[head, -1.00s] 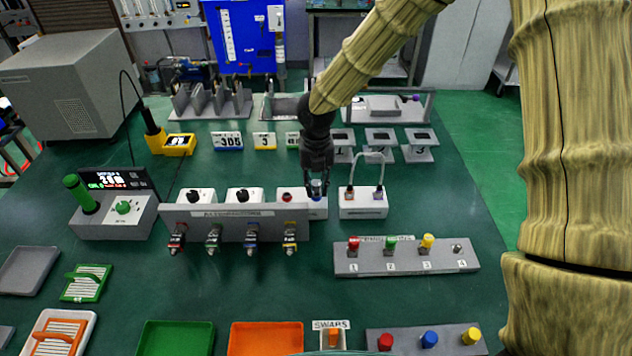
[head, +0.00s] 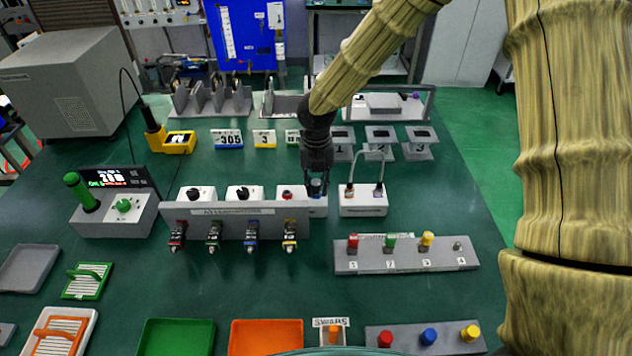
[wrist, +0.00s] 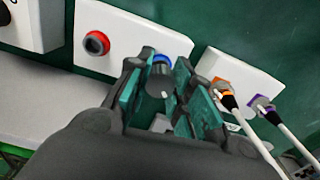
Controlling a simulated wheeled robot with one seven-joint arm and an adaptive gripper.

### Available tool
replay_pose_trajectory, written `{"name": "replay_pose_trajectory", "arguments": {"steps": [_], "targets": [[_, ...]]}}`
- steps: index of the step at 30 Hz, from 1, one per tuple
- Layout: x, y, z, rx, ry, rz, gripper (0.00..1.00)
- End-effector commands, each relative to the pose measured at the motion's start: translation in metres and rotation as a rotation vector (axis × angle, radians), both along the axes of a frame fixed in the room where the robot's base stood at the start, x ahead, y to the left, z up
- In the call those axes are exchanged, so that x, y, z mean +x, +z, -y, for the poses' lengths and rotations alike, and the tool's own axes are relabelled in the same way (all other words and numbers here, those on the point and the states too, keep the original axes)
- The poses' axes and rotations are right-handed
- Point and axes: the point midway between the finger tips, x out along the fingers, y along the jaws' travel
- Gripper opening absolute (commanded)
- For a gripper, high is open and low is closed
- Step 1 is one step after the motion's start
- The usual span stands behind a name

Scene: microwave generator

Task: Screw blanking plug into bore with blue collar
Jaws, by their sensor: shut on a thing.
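In the wrist view my gripper (wrist: 158,88) is shut on a dark round plug (wrist: 160,80) with a small white mark on its face. The plug sits at the blue collar (wrist: 162,60) on the front of a white block (wrist: 140,35). How deep the plug is in the bore is hidden. A second opening with a red collar (wrist: 97,43) is on the same block, to the left. In the head view my gripper (head: 317,188) points down at the right end of this block, and the plug is mostly hidden between the fingers.
A white block with a looped cable (head: 363,200) stands close to the right of my gripper. A grey panel with several coloured connectors (head: 235,222) stands in front on the left. A grey strip with coloured caps (head: 406,256) lies at the front right.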

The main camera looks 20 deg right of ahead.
Motion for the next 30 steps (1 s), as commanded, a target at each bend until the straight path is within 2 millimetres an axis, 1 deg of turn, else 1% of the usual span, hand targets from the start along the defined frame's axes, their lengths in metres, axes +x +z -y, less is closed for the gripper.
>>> {"name": "replay_pose_trajectory", "arguments": {"steps": [24, 25, 28, 29, 30], "targets": [[0.0, -0.016, 0.0, 0.0, -0.001, -0.001, 0.0], [0.0, -0.016, 0.0, 0.0, -0.001, -0.001, 0.26], [0.0, -0.015, 0.0, 0.0, -0.001, -0.001, 0.44], [0.0, -0.015, 0.0, 0.0, 0.0, -0.001, 0.47], [0.0, -0.015, 0.0, 0.0, 0.0, -0.001, 0.47]]}}
